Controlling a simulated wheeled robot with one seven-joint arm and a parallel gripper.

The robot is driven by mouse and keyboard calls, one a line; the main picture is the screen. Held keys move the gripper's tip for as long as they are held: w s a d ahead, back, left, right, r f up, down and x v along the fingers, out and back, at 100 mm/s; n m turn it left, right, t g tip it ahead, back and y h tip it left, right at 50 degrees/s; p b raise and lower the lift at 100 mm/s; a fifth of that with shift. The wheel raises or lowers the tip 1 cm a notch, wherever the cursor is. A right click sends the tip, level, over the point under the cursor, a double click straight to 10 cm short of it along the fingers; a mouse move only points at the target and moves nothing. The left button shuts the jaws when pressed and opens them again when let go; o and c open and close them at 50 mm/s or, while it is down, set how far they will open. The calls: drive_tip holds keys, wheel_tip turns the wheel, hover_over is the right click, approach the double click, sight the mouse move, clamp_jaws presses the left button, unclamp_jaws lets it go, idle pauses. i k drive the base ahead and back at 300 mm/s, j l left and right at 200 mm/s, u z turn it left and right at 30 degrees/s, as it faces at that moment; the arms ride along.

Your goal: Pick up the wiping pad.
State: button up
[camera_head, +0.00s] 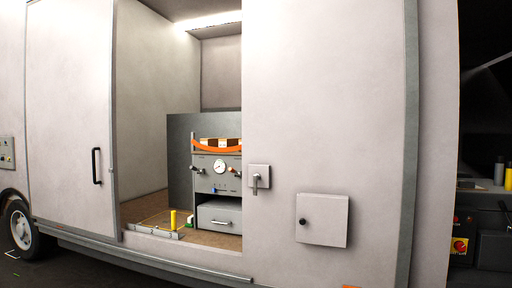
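I cannot make out a wiping pad for certain. A small green and white item (190,221) lies on the floor inside the open van-like body, beside a yellow upright cylinder (173,219). It is too small to tell what it is. My gripper is not in view.
A pale vehicle side has an open doorway showing a grey machine (217,176) with a gauge and drawer. A sill (180,246) edges the doorway. A closed door panel (70,120) is left, a wall with a small box (322,220) right. Dark shelving (485,188) stands far right.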

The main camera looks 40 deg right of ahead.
sight(190, 223)
drive_tip(key=i+z, duration=0.85)
drive_tip(key=i+j+z, duration=0.15)
drive_tip(key=i+j, duration=0.3)
drive_tip(key=i, duration=0.25)
drive_tip(key=i+j+z, duration=0.1)
drive_tip(key=i+j, duration=0.4)
drive_tip(key=i, duration=0.15)
